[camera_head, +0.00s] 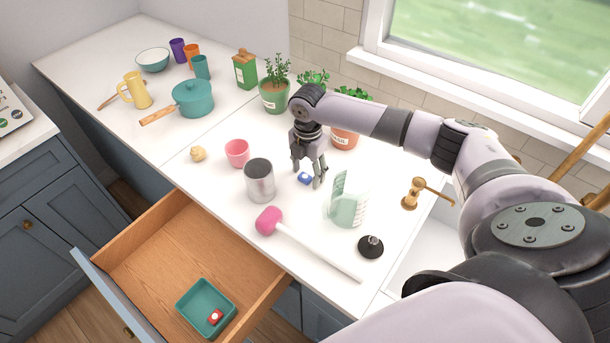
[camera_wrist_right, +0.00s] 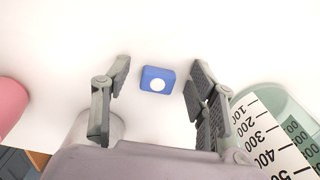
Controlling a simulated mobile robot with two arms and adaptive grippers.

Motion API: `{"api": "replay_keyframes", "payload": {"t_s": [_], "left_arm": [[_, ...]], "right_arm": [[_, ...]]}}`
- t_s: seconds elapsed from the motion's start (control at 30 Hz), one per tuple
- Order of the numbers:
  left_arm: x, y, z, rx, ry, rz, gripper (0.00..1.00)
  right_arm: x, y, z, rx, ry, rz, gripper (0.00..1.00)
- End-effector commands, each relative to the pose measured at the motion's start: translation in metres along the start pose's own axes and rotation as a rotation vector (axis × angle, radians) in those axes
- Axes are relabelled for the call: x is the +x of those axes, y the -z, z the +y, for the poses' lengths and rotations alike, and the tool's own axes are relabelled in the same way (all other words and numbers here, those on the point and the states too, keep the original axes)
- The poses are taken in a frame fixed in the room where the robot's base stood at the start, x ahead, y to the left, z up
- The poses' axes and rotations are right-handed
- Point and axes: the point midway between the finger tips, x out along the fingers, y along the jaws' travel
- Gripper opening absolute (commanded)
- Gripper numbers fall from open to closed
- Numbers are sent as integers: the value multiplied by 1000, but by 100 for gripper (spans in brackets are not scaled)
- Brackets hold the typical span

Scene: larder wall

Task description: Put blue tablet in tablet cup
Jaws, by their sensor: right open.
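The blue tablet (camera_head: 304,178), a small block with a white dot, lies on the white counter. My right gripper (camera_head: 309,178) points down over it, fingers open and empty. In the right wrist view the blue tablet (camera_wrist_right: 158,80) lies between the two spread fingers of the gripper (camera_wrist_right: 158,78), with a gap on each side. A small pink cup (camera_head: 237,152) stands on the counter left of the gripper. No label tells which vessel is the tablet cup. My left gripper is not in view.
A metal can (camera_head: 259,182) stands left of the gripper, and a clear measuring jug (camera_head: 346,205) close on its right. Below, an open drawer (camera_head: 160,250) holds a teal tray (camera_head: 190,302) with a red tablet (camera_head: 215,317). Potted herbs (camera_head: 274,97) stand behind.

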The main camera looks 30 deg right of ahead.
Motion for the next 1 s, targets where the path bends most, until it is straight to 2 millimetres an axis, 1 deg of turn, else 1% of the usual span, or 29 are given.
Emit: {"api": "replay_keyframes", "payload": {"t_s": [0.17,0.7,0.8,1.0], "left_arm": [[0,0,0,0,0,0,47],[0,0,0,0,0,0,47],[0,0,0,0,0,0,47],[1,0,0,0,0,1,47]], "right_arm": [[0,0,0,0,0,0,53],[0,0,0,1,0,-1,17],[0,0,0,1,0,-1,12],[-1,0,0,1,-1,-1,12]]}}
